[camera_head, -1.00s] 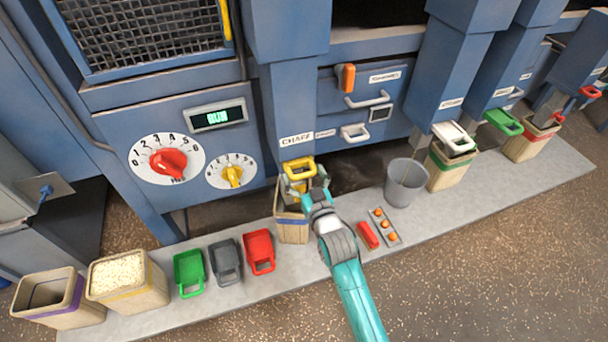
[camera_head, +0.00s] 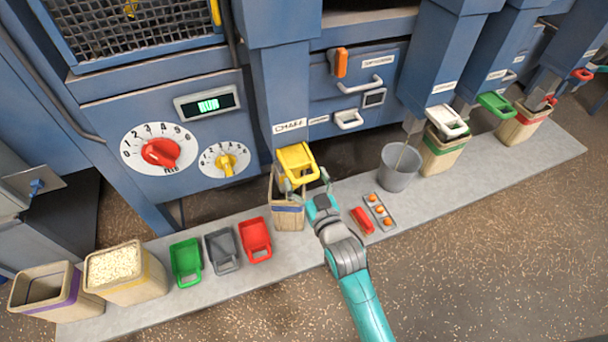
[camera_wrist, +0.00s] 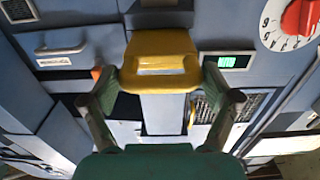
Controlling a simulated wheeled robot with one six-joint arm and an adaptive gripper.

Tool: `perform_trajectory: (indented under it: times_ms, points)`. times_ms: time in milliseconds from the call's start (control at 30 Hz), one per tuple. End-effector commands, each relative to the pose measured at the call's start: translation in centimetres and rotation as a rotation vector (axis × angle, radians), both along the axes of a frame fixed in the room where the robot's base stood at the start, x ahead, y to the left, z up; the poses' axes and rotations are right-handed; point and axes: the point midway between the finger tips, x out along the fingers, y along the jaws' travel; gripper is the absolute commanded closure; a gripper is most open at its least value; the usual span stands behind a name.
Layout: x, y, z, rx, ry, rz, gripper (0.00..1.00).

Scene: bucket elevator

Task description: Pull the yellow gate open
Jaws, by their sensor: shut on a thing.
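The yellow gate (camera_head: 296,160) sticks out from the bottom of the blue chute labelled CHAFF, its flat plate sloping down to a loop handle at the front. My gripper (camera_head: 307,185) is at that handle, with its fingers on either side. In the wrist view the yellow gate (camera_wrist: 160,55) fills the upper middle, and my gripper (camera_wrist: 160,92) is shut on its handle.
Green (camera_head: 186,262), grey (camera_head: 222,250) and red (camera_head: 256,240) scoops lie left of the bin on the grey slab. A grey bucket (camera_head: 398,168), a red block (camera_head: 362,221) and a tray (camera_head: 388,222) lie right. Open floor lies in front.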

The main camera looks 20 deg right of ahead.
Motion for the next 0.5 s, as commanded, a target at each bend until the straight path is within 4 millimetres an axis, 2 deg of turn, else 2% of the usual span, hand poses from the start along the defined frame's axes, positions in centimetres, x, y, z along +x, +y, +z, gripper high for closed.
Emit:
perform_trajectory:
  times_ms: [133, 167, 200, 500]
  points:
    - [-0.24, -0.19, -0.14, -0.002, 0.002, -0.004, 0.75]
    - [-0.25, -0.19, -0.16, -0.002, 0.003, -0.004, 0.05]
    - [-0.25, -0.18, -0.18, -0.002, 0.003, -0.004, 0.02]
    - [-0.18, -0.08, -0.12, -0.001, 0.002, -0.002, 0.02]
